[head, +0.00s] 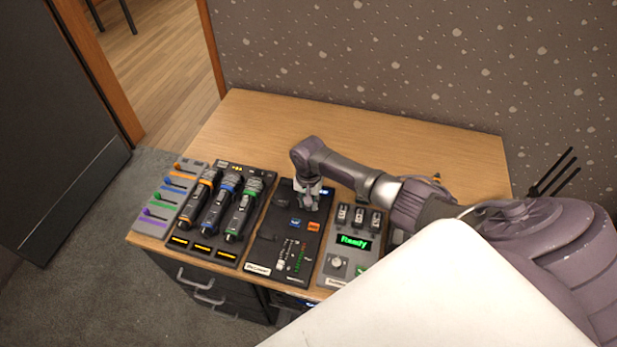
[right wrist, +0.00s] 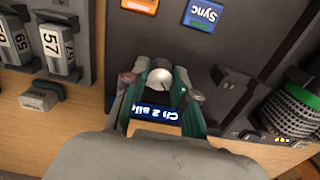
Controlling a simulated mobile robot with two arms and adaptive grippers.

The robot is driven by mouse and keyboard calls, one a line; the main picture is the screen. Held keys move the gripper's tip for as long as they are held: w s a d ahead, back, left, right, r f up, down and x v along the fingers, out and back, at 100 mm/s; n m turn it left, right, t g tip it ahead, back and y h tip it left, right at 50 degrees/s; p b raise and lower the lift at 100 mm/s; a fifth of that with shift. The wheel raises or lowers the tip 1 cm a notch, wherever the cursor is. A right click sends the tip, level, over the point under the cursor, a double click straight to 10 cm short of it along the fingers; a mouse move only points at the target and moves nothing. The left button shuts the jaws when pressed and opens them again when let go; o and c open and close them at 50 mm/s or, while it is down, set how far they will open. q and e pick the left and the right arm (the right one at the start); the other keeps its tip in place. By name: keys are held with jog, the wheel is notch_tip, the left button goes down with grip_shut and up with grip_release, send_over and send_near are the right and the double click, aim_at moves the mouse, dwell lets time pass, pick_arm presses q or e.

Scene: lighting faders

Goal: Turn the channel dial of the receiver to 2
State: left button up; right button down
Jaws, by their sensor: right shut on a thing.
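The receiver (head: 263,247) is a dark panel near the middle of the cabinet top. Its silver channel dial (right wrist: 160,78) shows in the right wrist view, between the fingers of my right gripper (right wrist: 155,84). The right gripper is shut on the dial. In the head view, the right gripper (head: 309,201) points down at the receiver's far end and hides the dial. My left gripper is not in view.
The receiver also has a blue Sync button (right wrist: 203,14) and an orange button (head: 313,226). Left of it stand a rack with three microphones (head: 218,208) and a fader panel (head: 158,203). Right of it is a grey panel with a green "Ready" display (head: 354,242). The cabinet's back (head: 270,115) is clear.

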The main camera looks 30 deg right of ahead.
jog(key=shift+m+p, duration=0.85)
jog(key=shift+m, duration=0.25)
jog(key=shift+d, duration=0.1)
jog(key=c, duration=0.9)
grip_release()
jog(key=shift+r, duration=0.2)
notch_tip(320, 180, up, 12)
jog(key=shift+f, duration=0.15)
jog(key=shift+f, duration=0.1)
